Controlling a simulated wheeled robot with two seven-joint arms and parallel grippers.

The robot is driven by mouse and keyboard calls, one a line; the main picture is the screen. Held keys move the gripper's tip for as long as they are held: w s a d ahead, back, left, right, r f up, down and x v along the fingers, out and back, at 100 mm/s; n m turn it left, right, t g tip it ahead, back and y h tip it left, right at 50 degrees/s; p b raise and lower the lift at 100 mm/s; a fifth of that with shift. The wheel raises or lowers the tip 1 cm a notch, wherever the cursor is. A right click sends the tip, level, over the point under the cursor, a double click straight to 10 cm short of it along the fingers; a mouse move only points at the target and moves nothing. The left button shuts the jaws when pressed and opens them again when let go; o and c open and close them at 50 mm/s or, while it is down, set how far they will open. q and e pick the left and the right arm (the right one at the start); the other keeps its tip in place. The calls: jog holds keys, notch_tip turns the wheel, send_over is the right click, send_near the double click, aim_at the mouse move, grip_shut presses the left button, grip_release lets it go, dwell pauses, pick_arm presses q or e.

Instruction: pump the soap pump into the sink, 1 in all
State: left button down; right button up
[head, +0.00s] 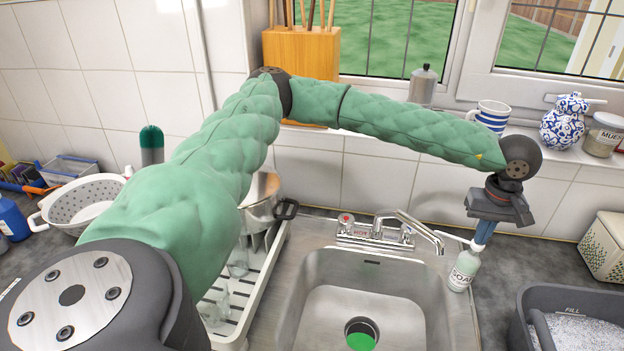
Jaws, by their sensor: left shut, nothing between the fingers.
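The soap pump (463,273) is a small bottle with a pale green body, a white top and a label. It stands upright by the right back corner of the steel sink (375,270), next to the tap. Its white spout points left, toward the sink. My left gripper (480,240) is shut and points down just above the pump's head. I cannot tell whether the fingertips touch it. In the sink's drain (361,334) there is a green patch. My right gripper is not in view.
The tap (410,232) reaches over the sink's back edge. A white drying rack (250,285) with glasses and a pot (262,200) stands left of the sink. A dark tray (570,315) is at right. A mug (490,117) and a jug (565,122) stand on the sill.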

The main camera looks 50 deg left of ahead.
pick_arm(q)
jog(key=shift+r, duration=4.4)
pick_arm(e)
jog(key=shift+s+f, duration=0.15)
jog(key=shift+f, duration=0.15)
